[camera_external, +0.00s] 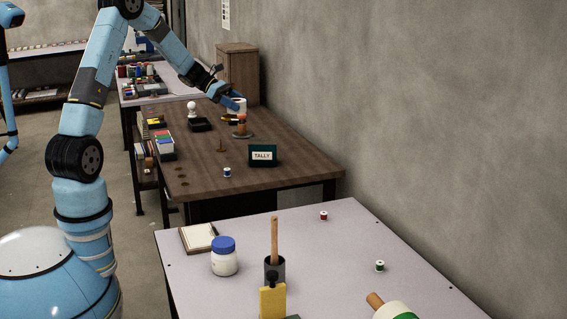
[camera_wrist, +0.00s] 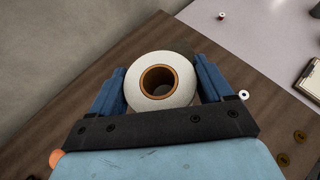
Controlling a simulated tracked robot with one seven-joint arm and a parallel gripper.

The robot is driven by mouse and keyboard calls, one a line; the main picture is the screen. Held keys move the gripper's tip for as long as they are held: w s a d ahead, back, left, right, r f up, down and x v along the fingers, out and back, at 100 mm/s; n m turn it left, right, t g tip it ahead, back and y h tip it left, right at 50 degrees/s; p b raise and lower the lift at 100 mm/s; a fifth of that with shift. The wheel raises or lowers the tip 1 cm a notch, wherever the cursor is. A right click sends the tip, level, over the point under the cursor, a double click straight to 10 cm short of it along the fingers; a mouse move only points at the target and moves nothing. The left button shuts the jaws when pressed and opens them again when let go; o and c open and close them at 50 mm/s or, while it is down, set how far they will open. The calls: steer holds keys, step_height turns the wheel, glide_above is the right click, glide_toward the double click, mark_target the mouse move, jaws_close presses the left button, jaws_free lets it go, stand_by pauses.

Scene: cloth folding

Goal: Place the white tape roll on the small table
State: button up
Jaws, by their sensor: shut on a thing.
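The white tape roll (camera_wrist: 184,94), with a brown core, sits between the two blue fingers of my gripper (camera_wrist: 160,72) in the wrist view. The gripper is shut on it. In the external view the roll (camera_external: 241,104) shows at the end of my arm, over the far part of the brown wooden table (camera_external: 215,170); my gripper (camera_external: 236,104) is partly hidden there. A pale-topped table (camera_external: 330,245) stands in the foreground. I cannot tell which table is the small one.
On the brown table are a TALLY sign (camera_external: 263,155), a small blue-and-white spool (camera_external: 227,172), an orange item on a round base (camera_external: 241,128) and a black tray (camera_external: 199,124). The pale table holds a white jar (camera_external: 224,260), a notebook (camera_external: 198,238) and spools; its middle right is mostly clear.

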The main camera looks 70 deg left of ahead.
steer(key=w+d+m+g+h, duration=0.2)
steer(key=w+d, duration=0.4)
steer(key=d, duration=0.6)
steer(key=w+d+m+g+h, duration=0.1)
steer(key=w+d+m, duration=0.35)
steer(key=d, duration=0.85)
steer(key=m+g+h, duration=0.1)
steer(key=m+g, duration=0.5)
steer(key=g, duration=0.3)
glide_above(344, 295)
step_height(344, 295, down, 15)
step_height(344, 295, down, 11)
steer(key=shift+a+r, duration=0.1)
